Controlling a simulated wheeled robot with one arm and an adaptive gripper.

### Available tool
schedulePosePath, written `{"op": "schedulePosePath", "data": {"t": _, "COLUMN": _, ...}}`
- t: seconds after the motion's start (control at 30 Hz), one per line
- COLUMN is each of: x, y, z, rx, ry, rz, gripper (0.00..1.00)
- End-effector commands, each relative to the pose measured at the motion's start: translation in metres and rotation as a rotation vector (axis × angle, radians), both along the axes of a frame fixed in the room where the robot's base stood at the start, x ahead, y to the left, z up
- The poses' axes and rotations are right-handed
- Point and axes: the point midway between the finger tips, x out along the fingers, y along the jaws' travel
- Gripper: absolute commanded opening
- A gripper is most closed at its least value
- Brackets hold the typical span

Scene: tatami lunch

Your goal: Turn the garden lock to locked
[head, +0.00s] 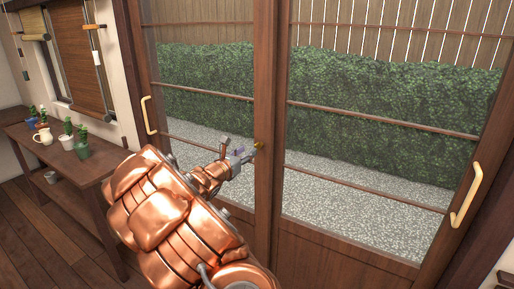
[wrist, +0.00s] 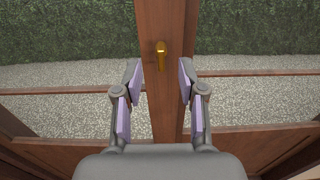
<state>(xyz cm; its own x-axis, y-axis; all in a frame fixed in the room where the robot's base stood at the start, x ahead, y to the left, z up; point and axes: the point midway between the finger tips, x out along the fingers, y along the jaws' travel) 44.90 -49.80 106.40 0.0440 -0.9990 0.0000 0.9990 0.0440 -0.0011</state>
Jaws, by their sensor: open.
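The garden lock (wrist: 161,54) is a small brass turn piece on the wooden door stile. In the wrist view its lever hangs straight down from a round top. In the head view the lock (head: 259,146) is a small gold spot just beyond my gripper. My gripper (wrist: 159,80) is open, with a purple-padded finger on each side of the stile. The lock shows between and slightly beyond the fingertips, and nothing is held. In the head view my gripper (head: 249,155) is close to the stile, partly hidden by my copper arm.
Two glazed sliding doors fill the front, with a pale handle at the left (head: 149,115) and another at the right (head: 466,194). A wooden side table (head: 70,176) with several potted plants and a jug stands at left. Wooden floor (head: 40,243) is clear at lower left.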

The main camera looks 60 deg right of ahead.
Motion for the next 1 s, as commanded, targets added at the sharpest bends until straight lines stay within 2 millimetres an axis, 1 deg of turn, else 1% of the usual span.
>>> {"op": "schedulePosePath", "data": {"t": 0.17, "x": 0.0, "y": -0.019, "z": 0.002, "rx": 0.0, "ry": 0.0, "rz": -0.003, "gripper": 0.4}}
{"op": "schedulePosePath", "data": {"t": 0.4, "x": 0.001, "y": -0.054, "z": 0.001, "rx": 0.002, "ry": -0.001, "rz": -0.003, "gripper": 0.4}}
{"op": "schedulePosePath", "data": {"t": 0.5, "x": 0.002, "y": -0.064, "z": 0.002, "rx": 0.0, "ry": -0.002, "rz": -0.002, "gripper": 0.4}}
{"op": "schedulePosePath", "data": {"t": 0.7, "x": 0.002, "y": -0.074, "z": 0.001, "rx": 0.0, "ry": -0.001, "rz": -0.001, "gripper": 0.4}}
{"op": "schedulePosePath", "data": {"t": 0.97, "x": 0.002, "y": -0.075, "z": 0.001, "rx": 0.0, "ry": -0.001, "rz": -0.002, "gripper": 0.4}}
{"op": "schedulePosePath", "data": {"t": 1.0, "x": 0.002, "y": -0.075, "z": 0.001, "rx": 0.0, "ry": -0.001, "rz": -0.002, "gripper": 0.37}}
